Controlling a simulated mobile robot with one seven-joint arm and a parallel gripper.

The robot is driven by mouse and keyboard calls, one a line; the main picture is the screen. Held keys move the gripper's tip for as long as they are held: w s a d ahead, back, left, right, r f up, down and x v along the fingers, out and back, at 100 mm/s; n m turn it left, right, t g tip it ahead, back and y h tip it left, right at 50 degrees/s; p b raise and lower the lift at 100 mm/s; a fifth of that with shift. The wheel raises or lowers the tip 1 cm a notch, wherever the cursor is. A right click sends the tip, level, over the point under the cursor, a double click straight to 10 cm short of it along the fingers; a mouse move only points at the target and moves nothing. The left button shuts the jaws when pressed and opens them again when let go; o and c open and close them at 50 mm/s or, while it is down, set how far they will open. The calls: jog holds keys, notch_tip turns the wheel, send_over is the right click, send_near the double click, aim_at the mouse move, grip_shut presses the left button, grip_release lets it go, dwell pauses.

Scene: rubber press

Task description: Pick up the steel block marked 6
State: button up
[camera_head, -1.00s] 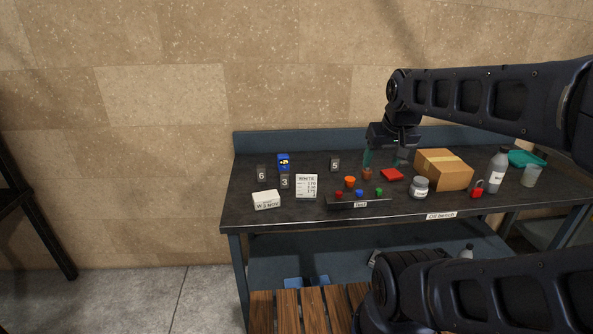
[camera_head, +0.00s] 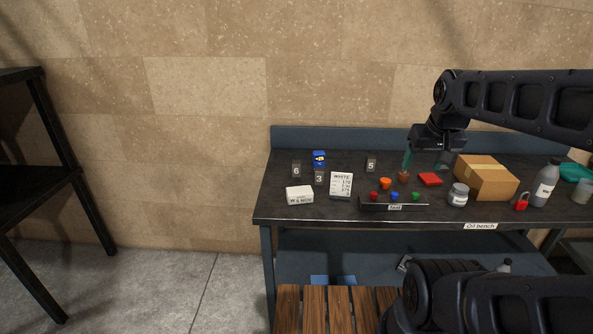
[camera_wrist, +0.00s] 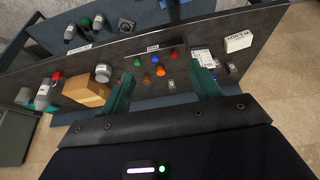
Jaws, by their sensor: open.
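The steel block marked 6 (camera_head: 296,170) is a small dark upright block with a pale numeral, at the left rear of the bench top (camera_head: 263,212). A similar block marked 3 (camera_head: 319,178) stands just right of it and nearer the front. A block marked 5 (camera_head: 371,164) stands further right. My gripper (camera_head: 425,161) is above the bench, well right of block 6, with its greenish fingers apart and pointing down. In the wrist view the spread fingers (camera_wrist: 165,89) have nothing between them; I cannot make out block 6 there.
A white box (camera_head: 299,194) and a printed card (camera_head: 341,186) are in front. A dark shelf stands far left.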

jog(key=shift+w, duration=0.1)
dwell(0.6)
jog(key=w+a+r, duration=0.1)
jog(key=w+a, duration=0.3)
jog(key=w, duration=0.9)
send_over(295, 163)
jog(key=s, duration=0.2)
notch_tip(295, 163, down, 23)
jog(key=x, duration=0.4)
jog(key=shift+f, duration=0.2)
jog(key=shift+d+x, duration=0.15)
jog(key=shift+x, duration=1.2)
jog(key=shift+d+x, duration=0.15)
jog(key=shift+x, duration=1.2)
jog(key=shift+w+r, duration=0.2)
grip_shut()
